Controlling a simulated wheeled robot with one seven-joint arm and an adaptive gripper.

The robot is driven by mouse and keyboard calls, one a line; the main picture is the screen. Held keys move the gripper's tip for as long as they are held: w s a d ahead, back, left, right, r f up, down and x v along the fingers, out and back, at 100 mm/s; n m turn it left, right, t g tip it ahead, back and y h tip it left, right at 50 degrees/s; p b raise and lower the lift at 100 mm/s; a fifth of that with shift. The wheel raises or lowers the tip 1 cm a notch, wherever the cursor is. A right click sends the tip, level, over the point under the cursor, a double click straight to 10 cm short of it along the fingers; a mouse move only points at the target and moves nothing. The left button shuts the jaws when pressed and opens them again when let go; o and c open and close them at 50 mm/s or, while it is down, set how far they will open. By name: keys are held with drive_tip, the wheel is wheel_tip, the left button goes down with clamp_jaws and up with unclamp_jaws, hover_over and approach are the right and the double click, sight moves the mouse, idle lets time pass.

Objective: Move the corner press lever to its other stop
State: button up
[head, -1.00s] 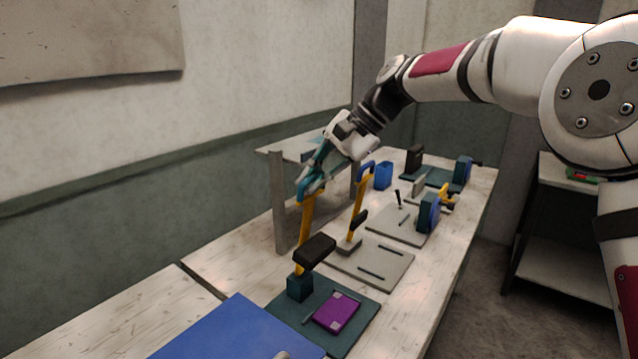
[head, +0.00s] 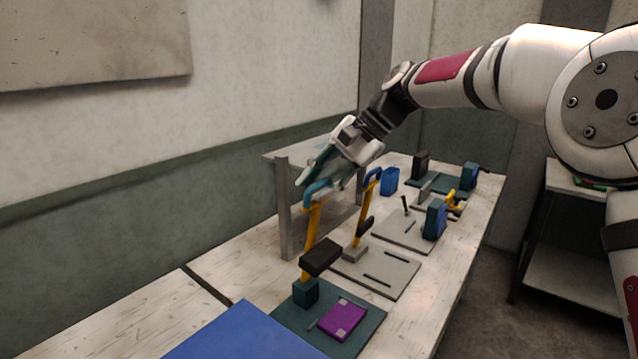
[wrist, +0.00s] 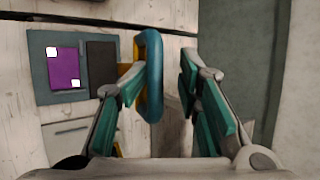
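A press stands at the near end of the bench, on a teal base plate (head: 365,333) with a purple card (head: 341,319) on it. I take it for the corner press, though no label shows. Its yellow lever (head: 311,238) stands nearly upright, with a black block (head: 321,257) low on it and a blue handle (head: 316,190) on top. My gripper (head: 322,178) is open at the handle. In the wrist view the blue handle (wrist: 152,75) lies between the spread fingers, closer to the left finger; whether they touch is unclear.
A second yellow lever (head: 361,215) with a blue handle stands close behind on a grey plate (head: 400,275). A grey raised shelf (head: 284,205) is left of the levers. A blue panel (head: 245,333) lies in front. More fixtures stand farther back.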

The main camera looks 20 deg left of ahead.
drive_tip(key=v, duration=1.2)
drive_tip(key=shift+s+d, duration=0.1)
drive_tip(key=s+d+f+n+t+h, duration=0.1)
drive_tip(key=s+d+t+h, duration=0.4)
drive_tip(key=s+d, duration=1.15)
drive_tip(key=s+d+f+n+t+h, duration=0.1)
drive_tip(key=s+d+f+t+h, duration=0.1)
drive_tip(key=s+d+f, duration=1)
drive_tip(key=s+d, duration=0.2)
drive_tip(key=s, duration=0.2)
drive_tip(key=shift+n+h, duration=0.3)
